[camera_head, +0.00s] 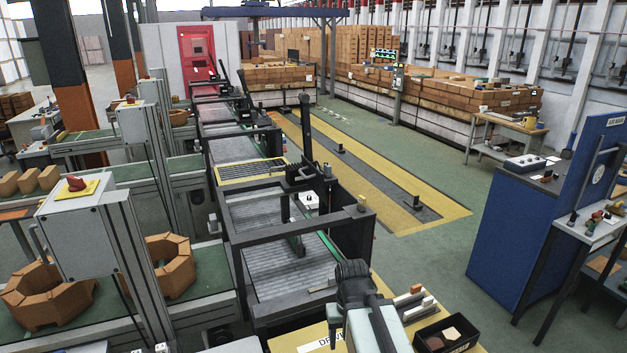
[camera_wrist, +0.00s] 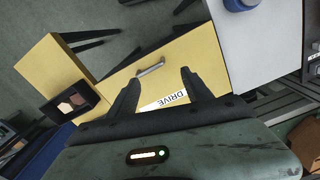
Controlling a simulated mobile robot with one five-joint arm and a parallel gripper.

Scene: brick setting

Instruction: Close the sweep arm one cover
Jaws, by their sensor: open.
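A yellow panel (camera_wrist: 195,55) with a metal handle (camera_wrist: 150,69) and a label reading "DRIVE" (camera_wrist: 166,102) lies ahead of my gripper (camera_wrist: 158,80) in the wrist view. My gripper is open, with nothing seen between its fingers; the handle shows near the gap between the fingertips, and I cannot tell the distance. In the head view my arm's dark end covers part of a yellow surface with the "DRIVE" label (camera_head: 325,344). A dark upright arm (camera_head: 306,135) stands on the black-framed roller conveyor (camera_head: 285,225). I cannot tell which part is the sweep arm one cover.
A black tray of small blocks (camera_head: 446,335) sits right of my arm; it also shows in the wrist view (camera_wrist: 75,102). A blue cabinet (camera_head: 520,230) stands at the right. Brick stacks (camera_head: 430,95) line the back.

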